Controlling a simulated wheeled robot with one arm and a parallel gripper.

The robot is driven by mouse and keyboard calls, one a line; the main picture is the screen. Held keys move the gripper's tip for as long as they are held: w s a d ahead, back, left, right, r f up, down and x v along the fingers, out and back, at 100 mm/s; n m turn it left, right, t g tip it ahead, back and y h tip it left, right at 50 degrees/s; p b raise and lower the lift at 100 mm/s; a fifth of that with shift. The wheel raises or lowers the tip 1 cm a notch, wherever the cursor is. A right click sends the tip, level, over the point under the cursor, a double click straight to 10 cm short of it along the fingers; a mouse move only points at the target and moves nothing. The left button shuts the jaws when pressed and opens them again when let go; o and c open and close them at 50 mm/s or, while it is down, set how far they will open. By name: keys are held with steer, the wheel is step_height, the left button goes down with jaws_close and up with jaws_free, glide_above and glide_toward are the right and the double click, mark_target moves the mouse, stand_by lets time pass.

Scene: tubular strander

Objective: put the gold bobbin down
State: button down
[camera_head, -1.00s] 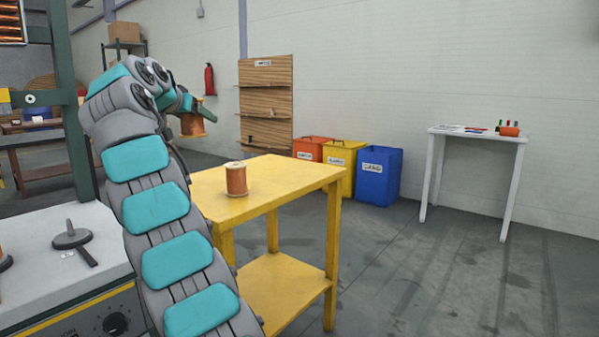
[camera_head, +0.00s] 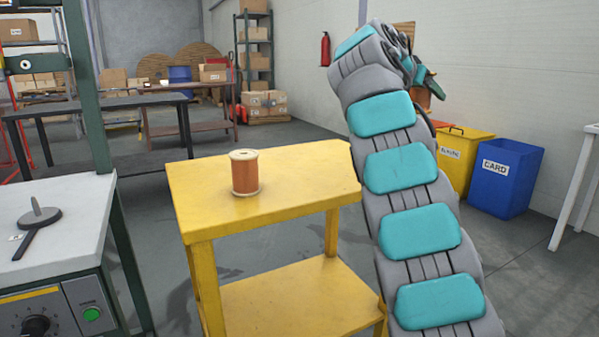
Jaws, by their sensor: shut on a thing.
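My gripper (camera_head: 424,78) is at the upper right, beyond the yellow table's right edge. It is shut on an orange-gold bobbin (camera_head: 423,98), which is mostly hidden behind my arm and hangs in front of the bins. A second, copper-orange bobbin (camera_head: 245,174) with pale flanges stands upright on the top of the yellow table (camera_head: 300,178). My gripper is apart from it, up and to the right. The two bobbins look alike in colour here.
The yellow table's top is bare around the standing bobbin, with most room to its right. A grey bench (camera_head: 60,235) with a dark spindle piece (camera_head: 38,218) is at left. Yellow (camera_head: 465,155) and blue (camera_head: 505,178) bins stand at right. Dark tables are behind.

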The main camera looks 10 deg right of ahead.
steer(key=a+f+n+t+y+b, duration=0.1)
steer(key=a+f, duration=0.1)
steer(key=a, duration=0.7)
steer(key=a+f+n+t+b, duration=0.1)
steer(key=a+f, duration=0.2)
steer(key=a, duration=0.6)
steer(key=shift+n+t+y, duration=0.3)
steer(key=shift+y, duration=0.1)
steer(key=s+a+f+b, duration=0.1)
steer(key=s+a+f, duration=0.1)
steer(key=a, duration=0.3)
steer(key=s+a+f, duration=0.2)
steer(key=a, duration=0.3)
steer(key=s+a+f+b, duration=0.1)
steer(key=s+a+f, duration=0.1)
steer(key=a, duration=0.3)
steer(key=shift+s+a+f+b, duration=0.2)
steer(key=shift+f+b, duration=0.15)
steer(key=shift+f, duration=0.2)
steer(key=w+d, duration=0.3)
steer(key=w, duration=0.1)
steer(key=w+d+f+p, duration=0.1)
steer(key=w+d, duration=0.2)
steer(key=w, duration=0.1)
steer(key=w+d, duration=0.2)
steer(key=w, duration=0.3)
steer(key=shift+d+f, duration=0.2)
steer(key=shift+d, duration=0.2)
steer(key=shift+f, duration=1.8)
steer(key=shift+f, duration=0.15)
